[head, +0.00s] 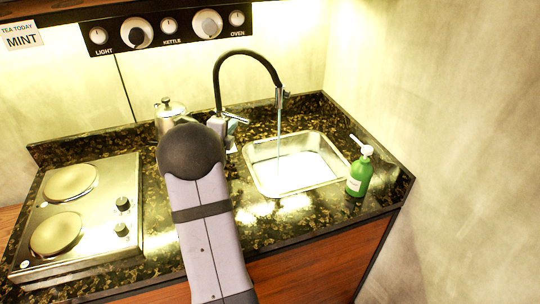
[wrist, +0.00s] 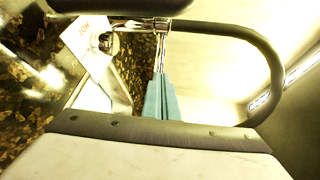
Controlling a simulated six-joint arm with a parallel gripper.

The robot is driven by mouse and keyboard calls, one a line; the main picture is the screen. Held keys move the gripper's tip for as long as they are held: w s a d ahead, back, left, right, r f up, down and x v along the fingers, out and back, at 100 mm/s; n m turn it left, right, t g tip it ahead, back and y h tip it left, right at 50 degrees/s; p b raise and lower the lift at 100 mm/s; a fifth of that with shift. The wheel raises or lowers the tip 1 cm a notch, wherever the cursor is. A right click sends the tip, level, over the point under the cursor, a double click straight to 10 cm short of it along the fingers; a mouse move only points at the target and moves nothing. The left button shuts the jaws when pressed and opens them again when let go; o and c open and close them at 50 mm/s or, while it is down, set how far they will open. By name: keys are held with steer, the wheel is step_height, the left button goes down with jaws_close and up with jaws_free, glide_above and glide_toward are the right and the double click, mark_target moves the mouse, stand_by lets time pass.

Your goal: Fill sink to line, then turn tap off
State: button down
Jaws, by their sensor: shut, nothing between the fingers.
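The tap (head: 219,80) has a black arched spout, and a thin stream of water (head: 279,135) falls from its end into the steel sink (head: 252,172). The sink's fill line and exact water level cannot be made out. A chrome lever (head: 237,118) sticks out at the right of the tap's base. My gripper is hidden behind my arm in the head view. In the wrist view its teal fingers (wrist: 161,84) are shut and empty, with their tips close to a chrome part of the tap (wrist: 161,50). Whether they touch is unclear.
A green soap bottle (head: 359,172) stands at the sink's right. A metal pot (head: 170,110) is left of the tap, and a two-plate hob (head: 95,168) is farther left. A control panel (head: 170,27) is above. A white tag (wrist: 88,36) with red letters shows beside the tap.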

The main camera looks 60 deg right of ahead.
steer(key=w+a+m+g+b, duration=0.25)
steer(key=a+g, duration=0.25)
steer(key=a, duration=0.6)
steer(key=p, duration=0.6)
glide_toward(233, 116)
steer(key=shift+h, duration=0.4)
steer(key=s+d+f, duration=0.2)
steer(key=d, duration=0.1)
steer(key=d+f, duration=0.1)
steer(key=d, duration=0.1)
steer(key=shift+s+d, duration=0.2)
steer(key=shift+s, duration=0.2)
steer(key=s+d+b, duration=0.1)
steer(key=b, duration=0.2)
steer(key=shift+d, duration=0.25)
steer(key=shift+w+a, duration=0.1)
steer(key=shift+a, duration=0.05)
